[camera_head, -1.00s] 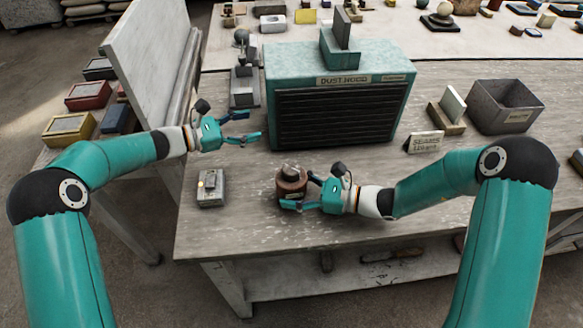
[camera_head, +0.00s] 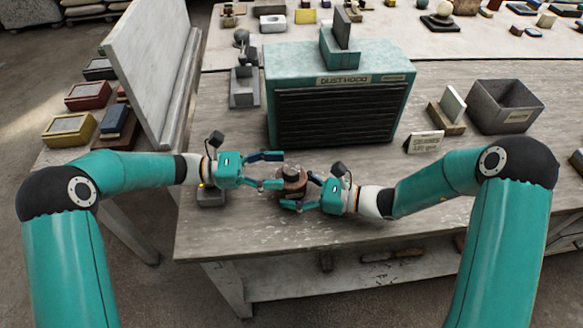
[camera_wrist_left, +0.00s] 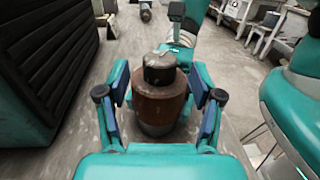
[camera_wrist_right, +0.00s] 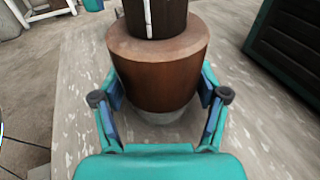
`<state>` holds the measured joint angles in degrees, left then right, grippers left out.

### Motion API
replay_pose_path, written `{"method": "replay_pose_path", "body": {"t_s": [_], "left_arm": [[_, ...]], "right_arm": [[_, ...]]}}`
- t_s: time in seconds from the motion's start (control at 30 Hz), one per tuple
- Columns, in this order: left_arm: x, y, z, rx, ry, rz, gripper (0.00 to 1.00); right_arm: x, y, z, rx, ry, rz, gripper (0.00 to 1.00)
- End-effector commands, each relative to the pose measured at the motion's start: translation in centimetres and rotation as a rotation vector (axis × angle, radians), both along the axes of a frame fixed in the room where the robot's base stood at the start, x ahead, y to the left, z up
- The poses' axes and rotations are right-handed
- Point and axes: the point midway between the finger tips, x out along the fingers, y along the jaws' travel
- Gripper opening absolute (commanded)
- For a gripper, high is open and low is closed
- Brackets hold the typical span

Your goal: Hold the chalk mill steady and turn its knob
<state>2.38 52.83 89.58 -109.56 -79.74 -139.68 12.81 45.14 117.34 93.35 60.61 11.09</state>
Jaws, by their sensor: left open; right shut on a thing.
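The chalk mill (camera_head: 291,181) is a brown round body with a dark knob (camera_wrist_left: 160,67) on top, standing upright on the table in front of the dust hood. My right gripper (camera_head: 308,194) is shut on the mill's body from the right; the right wrist view shows its fingers on both sides of the brown body (camera_wrist_right: 158,75). My left gripper (camera_head: 272,170) is open, close to the mill from the left. In the left wrist view its fingers stand either side of the mill, with the knob between and beyond them. Whether they touch it I cannot tell.
The teal dust hood (camera_head: 340,92) with a dark slatted front stands just behind the mill. A small grey box (camera_head: 211,197) sits under my left wrist. A grey open bin (camera_head: 504,106) and a small sign (camera_head: 425,142) are at right. The table's front edge is close.

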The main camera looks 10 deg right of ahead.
Motion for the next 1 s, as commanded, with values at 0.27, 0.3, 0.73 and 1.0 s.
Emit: {"method": "replay_pose_path", "body": {"t_s": [0.27, 0.3, 0.73, 1.0], "left_arm": [[-0.4, -3.4, 0.0, 0.0, 0.0, 0.0, 0.66], [-0.4, -3.6, 0.0, 0.001, 0.0, 0.0, 0.66], [-0.4, -3.8, 0.0, 0.001, 0.0, 0.001, 0.46], [-0.4, -3.8, 0.0, 0.001, 0.0, 0.002, 0.05]], "right_arm": [[-0.1, 0.0, -0.1, -0.001, 0.003, 0.001, 0.37], [-0.1, 0.0, -0.1, -0.001, 0.003, 0.001, 0.37], [-0.1, 0.0, -0.1, -0.001, 0.003, 0.001, 0.37], [-0.1, 0.0, -0.1, -0.001, 0.003, 0.001, 0.37]]}}
